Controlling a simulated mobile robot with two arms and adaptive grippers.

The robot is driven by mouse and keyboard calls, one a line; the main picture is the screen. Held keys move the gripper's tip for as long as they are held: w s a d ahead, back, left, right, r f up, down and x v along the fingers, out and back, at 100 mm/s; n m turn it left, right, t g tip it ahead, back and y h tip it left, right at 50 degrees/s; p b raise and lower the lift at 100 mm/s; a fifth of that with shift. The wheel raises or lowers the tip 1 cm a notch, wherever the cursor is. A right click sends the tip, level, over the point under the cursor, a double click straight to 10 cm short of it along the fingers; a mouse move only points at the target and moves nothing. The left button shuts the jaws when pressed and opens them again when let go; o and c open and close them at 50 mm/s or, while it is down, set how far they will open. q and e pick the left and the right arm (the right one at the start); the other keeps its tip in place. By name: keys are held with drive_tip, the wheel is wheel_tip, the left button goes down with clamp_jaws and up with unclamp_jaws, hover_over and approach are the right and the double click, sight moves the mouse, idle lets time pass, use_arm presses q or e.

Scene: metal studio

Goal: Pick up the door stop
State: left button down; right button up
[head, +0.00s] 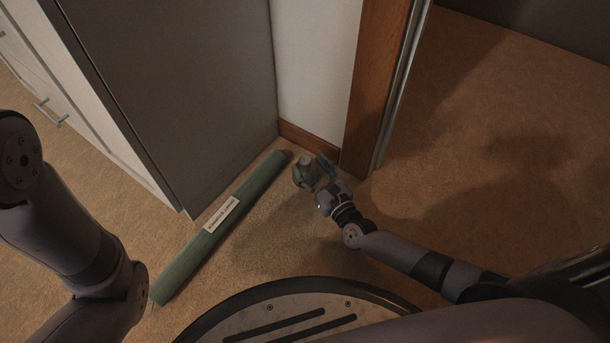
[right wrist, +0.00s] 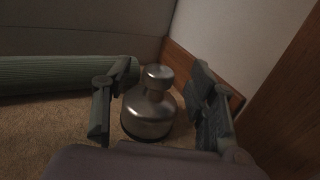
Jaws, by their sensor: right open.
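The door stop is a shiny metal knob-topped piece (right wrist: 150,112) with a dark base, standing upright on the carpet in the right wrist view. My right gripper (right wrist: 162,88) is open, with one finger to either side of the door stop. Gaps show between the door stop and the fingers, clearest on the right. In the head view my right gripper (head: 318,172) is low near the corner by the door frame; the door stop is hard to tell from the fingers there. My left arm shows at the left, but its gripper is out of view.
A rolled green mat (head: 195,255) with a white label lies along the grey cabinet (head: 180,90), its far end close to my right gripper. A wooden door frame (head: 378,85) and baseboard (head: 310,145) stand just behind. Carpet (head: 490,170) is clear on the right.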

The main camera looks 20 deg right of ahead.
sight(305, 160)
drive_tip(key=shift+b+x, duration=0.4)
drive_tip(key=shift+x, duration=1.1)
drive_tip(key=shift+c, duration=0.2)
drive_tip(key=shift+f, duration=0.1)
clamp_jaws()
drive_tip(key=shift+r, duration=0.25)
